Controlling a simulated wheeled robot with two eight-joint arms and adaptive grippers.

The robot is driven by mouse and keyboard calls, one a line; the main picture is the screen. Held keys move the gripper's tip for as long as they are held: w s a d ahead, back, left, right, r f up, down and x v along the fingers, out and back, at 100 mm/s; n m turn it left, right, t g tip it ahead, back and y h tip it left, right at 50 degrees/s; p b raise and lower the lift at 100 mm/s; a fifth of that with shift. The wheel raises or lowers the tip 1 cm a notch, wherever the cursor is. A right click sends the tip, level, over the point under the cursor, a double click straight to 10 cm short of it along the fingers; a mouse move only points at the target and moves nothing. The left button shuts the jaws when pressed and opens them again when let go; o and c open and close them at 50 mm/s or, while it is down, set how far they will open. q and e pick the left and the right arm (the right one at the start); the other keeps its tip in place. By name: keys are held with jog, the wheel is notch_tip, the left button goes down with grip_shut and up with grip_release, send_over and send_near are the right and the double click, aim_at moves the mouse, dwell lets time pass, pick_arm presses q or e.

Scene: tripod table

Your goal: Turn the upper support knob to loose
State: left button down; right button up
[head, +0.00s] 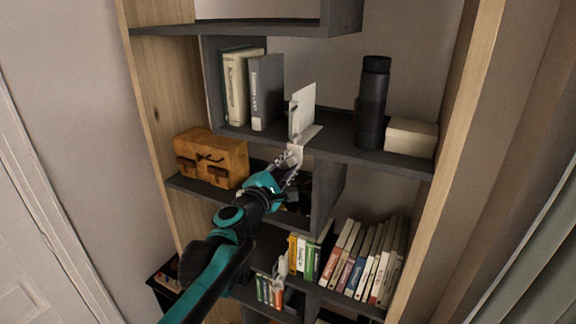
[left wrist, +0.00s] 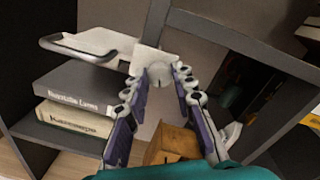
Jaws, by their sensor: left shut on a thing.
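The upper support (head: 303,108) is a white upright plate with a grey bar, clamped on the edge of the upper shelf. It also shows in the left wrist view (left wrist: 100,42). Its round whitish knob (left wrist: 158,73) is at the clamp, between the fingertips of my left gripper (left wrist: 160,78). In the head view my left gripper (head: 293,158) reaches up to the clamp just below the shelf edge, and the knob is mostly hidden there. The fingers are shut on the knob. A lower support (head: 280,270) stands by the books further down. My right gripper is not in view.
Books (head: 265,92) stand on the upper shelf left of the support, with a dark bottle (head: 372,105) and a pale box (head: 411,138) to its right. A wooden box (head: 211,156) sits on the shelf below, left of my arm. Several books (head: 365,262) fill the lower right.

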pick_arm(q)
jog(key=c, duration=1.3)
grip_release()
jog(key=shift+o, duration=0.2)
jog(key=shift+s, duration=0.15)
jog(key=v, duration=1.2)
jog(key=s+f+m+g+b, duration=0.2)
jog(key=s+f+m+b, duration=0.15)
jog(key=f, duration=0.55)
jog(key=s+f+m+g+b, duration=0.25)
jog(key=f+m+b, duration=0.2)
jog(key=f, duration=0.35)
jog(key=s+f+m+g+b, duration=0.1)
jog(key=s+f+m+b, duration=0.35)
jog(key=f, duration=0.45)
jog(key=s+a+f+m+g+y+b, duration=0.1)
jog(key=s+a+f+m+y+b, duration=0.1)
jog(key=f, duration=0.5)
jog(key=s+a+f+m+g+y+b, duration=0.2)
jog(key=s+a+f+b, duration=0.3)
jog(key=f, duration=0.3)
jog(key=s+a+f+m+g+y+b, duration=0.1)
jog(key=s+a+f+m+y+b, duration=0.1)
jog(key=f, duration=0.6)
jog(key=s+a+y+b, duration=0.1)
jog(key=a+b, duration=0.1)
jog(key=shift+s+a+f+m+y, duration=0.15)
jog(key=shift+s+a+m+y, duration=0.1)
jog(key=shift+a+m+y, duration=0.1)
